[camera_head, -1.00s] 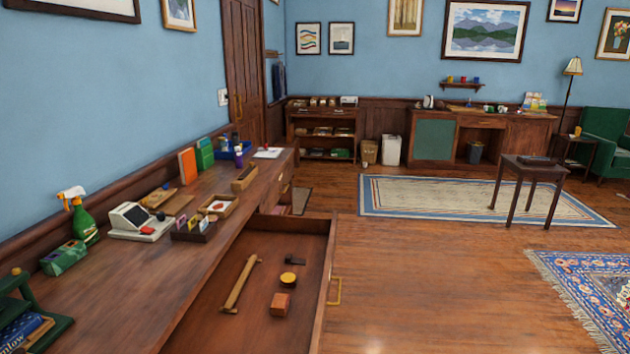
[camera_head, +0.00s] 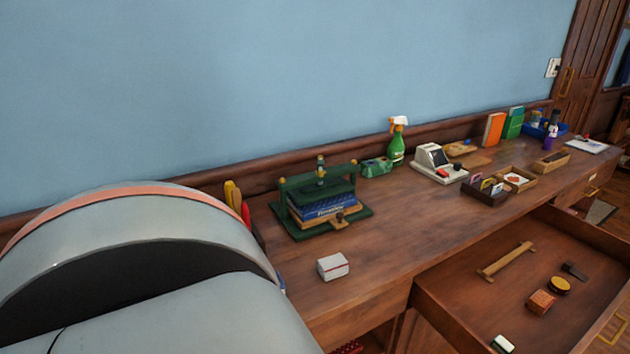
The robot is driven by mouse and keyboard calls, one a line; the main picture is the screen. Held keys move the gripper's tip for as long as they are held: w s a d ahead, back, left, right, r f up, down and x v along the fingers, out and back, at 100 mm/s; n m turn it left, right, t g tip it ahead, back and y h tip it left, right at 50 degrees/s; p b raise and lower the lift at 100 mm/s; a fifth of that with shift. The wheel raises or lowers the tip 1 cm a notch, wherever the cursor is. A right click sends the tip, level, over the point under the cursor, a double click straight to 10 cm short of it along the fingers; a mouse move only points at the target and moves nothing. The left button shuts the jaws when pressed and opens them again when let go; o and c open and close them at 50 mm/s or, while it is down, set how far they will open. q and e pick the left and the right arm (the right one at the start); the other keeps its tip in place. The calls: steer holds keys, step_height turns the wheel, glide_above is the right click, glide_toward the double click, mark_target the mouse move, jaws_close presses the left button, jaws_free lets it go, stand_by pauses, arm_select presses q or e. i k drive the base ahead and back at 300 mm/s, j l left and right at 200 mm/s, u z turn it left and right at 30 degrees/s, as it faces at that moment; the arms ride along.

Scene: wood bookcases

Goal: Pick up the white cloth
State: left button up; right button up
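I cannot make out a white cloth for certain. A small white block-shaped item (camera_head: 333,266) lies near the front edge of the wooden counter (camera_head: 385,235); it could be a box or something folded. A small white-topped item (camera_head: 502,343) lies in the open drawer at the bottom of the view, partly cut off. Neither of my grippers is in view. My own grey arm link covers the lower left and hides the near left part of the counter.
A green press with blue books (camera_head: 320,205), a green spray bottle (camera_head: 396,142), a card terminal (camera_head: 438,165) and small trays (camera_head: 517,179) stand along the counter's back. The open drawer (camera_head: 470,300) juts out, holding a wooden bar (camera_head: 506,262) and small items. The counter's front middle is clear.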

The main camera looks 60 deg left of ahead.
mark_target(329, 268)
steer(key=k+j+u, duration=0.2)
steer(key=k, duration=0.7)
steer(key=l+u, duration=0.1)
steer(key=u, duration=1.45)
steer(key=i+l+u, duration=0.1)
steer(key=l, duration=0.65)
steer(key=l+u, duration=0.1)
steer(key=l, duration=0.65)
